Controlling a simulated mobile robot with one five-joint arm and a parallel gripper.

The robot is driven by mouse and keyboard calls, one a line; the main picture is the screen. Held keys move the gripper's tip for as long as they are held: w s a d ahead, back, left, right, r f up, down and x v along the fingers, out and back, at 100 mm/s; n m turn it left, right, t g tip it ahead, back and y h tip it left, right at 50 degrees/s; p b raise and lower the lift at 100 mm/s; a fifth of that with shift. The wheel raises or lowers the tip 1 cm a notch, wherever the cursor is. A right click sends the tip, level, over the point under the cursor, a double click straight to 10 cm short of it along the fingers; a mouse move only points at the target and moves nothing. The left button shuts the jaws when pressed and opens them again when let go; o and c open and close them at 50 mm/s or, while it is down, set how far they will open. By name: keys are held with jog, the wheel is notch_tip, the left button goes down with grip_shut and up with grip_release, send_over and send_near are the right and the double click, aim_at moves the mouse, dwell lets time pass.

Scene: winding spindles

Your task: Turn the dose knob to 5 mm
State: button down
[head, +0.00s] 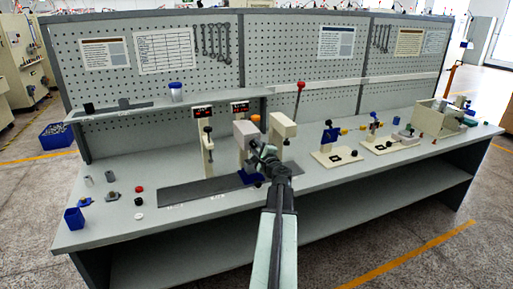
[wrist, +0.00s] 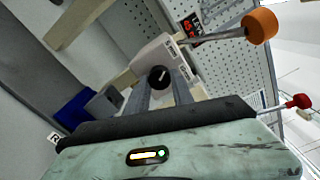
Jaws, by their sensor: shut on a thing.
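The black dose knob (wrist: 158,77) sits on the face of a pale machine block (wrist: 158,54) in the wrist view, with a light mark on it. My gripper (wrist: 161,84) has its two grey fingers on either side of the knob and is shut on it. In the head view my gripper (head: 262,158) is at the front of the pale dispensing machine (head: 246,132) on the bench, and the arm hides the knob there. Small labels show beside the knob, but I cannot read its setting.
A blue tray (head: 249,177) lies beneath the machine. Other fixtures (head: 336,152) stand farther right; the left bench holds small loose parts.

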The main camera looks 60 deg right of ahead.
jog(key=c, duration=1.1)
grip_release()
jog(key=shift+s, duration=0.1)
jog(key=v, duration=0.7)
jog(key=shift+s+a, duration=0.25)
jog(key=shift+s, duration=0.05)
